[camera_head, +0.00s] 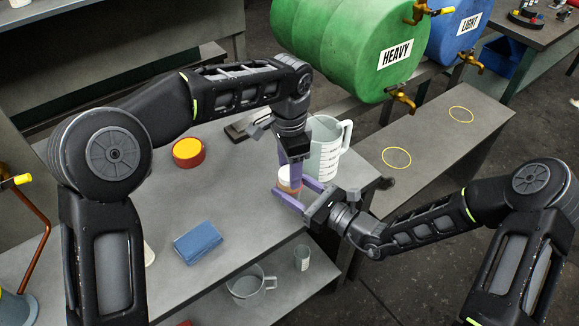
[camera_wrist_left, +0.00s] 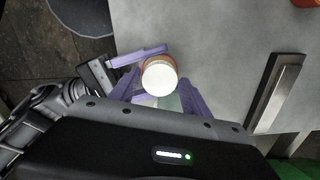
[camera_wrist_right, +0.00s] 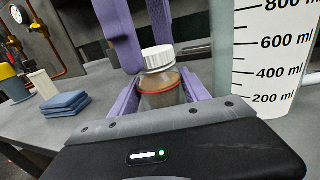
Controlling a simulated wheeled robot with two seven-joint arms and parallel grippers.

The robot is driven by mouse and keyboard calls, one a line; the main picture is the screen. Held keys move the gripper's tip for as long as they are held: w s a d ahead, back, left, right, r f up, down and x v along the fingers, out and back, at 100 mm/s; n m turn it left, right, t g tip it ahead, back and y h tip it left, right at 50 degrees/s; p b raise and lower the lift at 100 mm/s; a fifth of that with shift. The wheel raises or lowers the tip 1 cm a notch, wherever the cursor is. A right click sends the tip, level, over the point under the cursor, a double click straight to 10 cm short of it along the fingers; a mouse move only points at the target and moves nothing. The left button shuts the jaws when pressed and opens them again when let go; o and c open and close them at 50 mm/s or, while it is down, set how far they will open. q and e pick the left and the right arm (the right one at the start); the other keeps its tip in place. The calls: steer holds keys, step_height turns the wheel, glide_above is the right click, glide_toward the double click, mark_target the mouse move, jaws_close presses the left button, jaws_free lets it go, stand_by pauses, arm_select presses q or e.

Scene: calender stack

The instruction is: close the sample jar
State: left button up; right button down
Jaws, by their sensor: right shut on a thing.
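The sample jar (camera_wrist_right: 160,96) is a small brownish jar with a red band, standing upright at the table's right edge. A white ridged lid (camera_wrist_right: 158,57) sits on its mouth; I cannot tell how tightly. In the left wrist view the lid (camera_wrist_left: 159,76) shows from above and hides most of the jar. My right gripper (camera_head: 289,194) is shut around the jar's body, from the side. My left gripper (camera_wrist_right: 145,55) points down at the lid, its two fingers apart near the rim, with no clear grip on it.
A clear measuring jug (camera_head: 325,150) stands just behind the jar. A red-and-yellow round container (camera_head: 188,152) and folded blue cloths (camera_head: 198,242) lie to the left on the table (camera_head: 225,195). The green HEAVY barrel (camera_head: 345,45) is behind. A lower shelf holds another jug (camera_head: 247,286).

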mark_target(300, 191)
arm_select(q)
steer(key=shift+o, duration=1.4)
steer(key=shift+r, duration=3.8)
arm_select(e)
steer(key=shift+c, duration=2.3)
jaws_free()
steer(key=shift+d, duration=0.1)
arm_select(q)
steer(key=shift+f+b, duration=0.6)
steer(key=shift+f, duration=0.05)
arm_select(e)
steer(key=v, duration=0.6)
steer(key=shift+s+d, duration=0.1)
steer(key=shift+d, duration=0.05)
steer(key=shift+s+d, duration=0.45)
steer(key=shift+s, duration=0.05)
